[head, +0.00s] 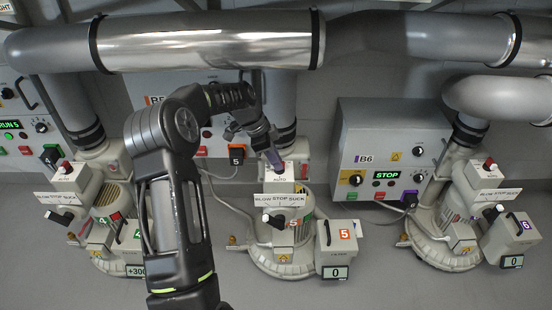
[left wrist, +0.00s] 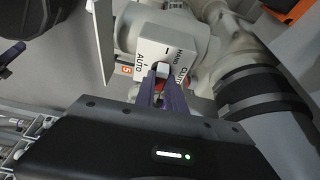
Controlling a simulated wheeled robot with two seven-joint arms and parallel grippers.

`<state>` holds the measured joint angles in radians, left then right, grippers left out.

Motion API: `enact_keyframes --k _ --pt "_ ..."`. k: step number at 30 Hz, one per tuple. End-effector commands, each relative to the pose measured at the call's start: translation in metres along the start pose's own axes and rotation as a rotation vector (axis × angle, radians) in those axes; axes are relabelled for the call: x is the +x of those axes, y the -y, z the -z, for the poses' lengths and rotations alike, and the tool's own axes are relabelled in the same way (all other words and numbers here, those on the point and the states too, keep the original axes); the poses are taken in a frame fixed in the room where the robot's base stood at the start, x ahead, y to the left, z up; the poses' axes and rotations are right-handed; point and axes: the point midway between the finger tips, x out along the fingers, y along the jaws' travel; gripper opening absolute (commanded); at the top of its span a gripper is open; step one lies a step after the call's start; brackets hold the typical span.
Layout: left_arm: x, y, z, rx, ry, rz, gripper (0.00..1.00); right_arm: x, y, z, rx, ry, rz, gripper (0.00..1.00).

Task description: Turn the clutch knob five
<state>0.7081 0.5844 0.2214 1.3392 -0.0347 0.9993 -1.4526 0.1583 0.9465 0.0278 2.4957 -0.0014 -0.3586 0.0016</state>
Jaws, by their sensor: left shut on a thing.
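The blower marked 5 (head: 284,235) stands in the middle of the head view. Its clutch knob sits on a white box (head: 285,180) on top, mostly hidden by my left gripper (head: 272,160). In the left wrist view the knob (left wrist: 161,70) is small, with white and red parts, on a plate (left wrist: 181,47) lettered AUTO, HAND and CLUTCH. My left gripper (left wrist: 160,84) has purple fingers and is shut on the knob, one finger on each side. My right gripper is not in view.
A BLOW STOP SUCK lever plate (head: 285,201) is just below the clutch box. Blower 6 (head: 465,215) is at the right and another blower (head: 105,215) at the left. A control box marked B6 (head: 392,130) is on the wall. Thick pipes (head: 210,47) run overhead.

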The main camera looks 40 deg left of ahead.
Motion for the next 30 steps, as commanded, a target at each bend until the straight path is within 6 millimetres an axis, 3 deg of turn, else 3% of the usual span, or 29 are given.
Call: enact_keyframes --k 16,17,24,30 --pt "0.0003 0.0003 -0.0012 0.031 0.003 -0.013 0.00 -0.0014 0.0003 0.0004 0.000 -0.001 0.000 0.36" --pt "0.0003 0.0003 -0.0012 0.031 0.003 -0.013 0.17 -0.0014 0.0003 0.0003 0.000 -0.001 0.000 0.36" --pt "0.0002 0.0004 -0.0007 0.030 0.002 -0.013 0.36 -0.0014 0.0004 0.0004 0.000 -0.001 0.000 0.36" --pt "0.0001 0.0004 -0.0005 0.030 0.001 -0.013 0.36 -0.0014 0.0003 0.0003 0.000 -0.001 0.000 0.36"
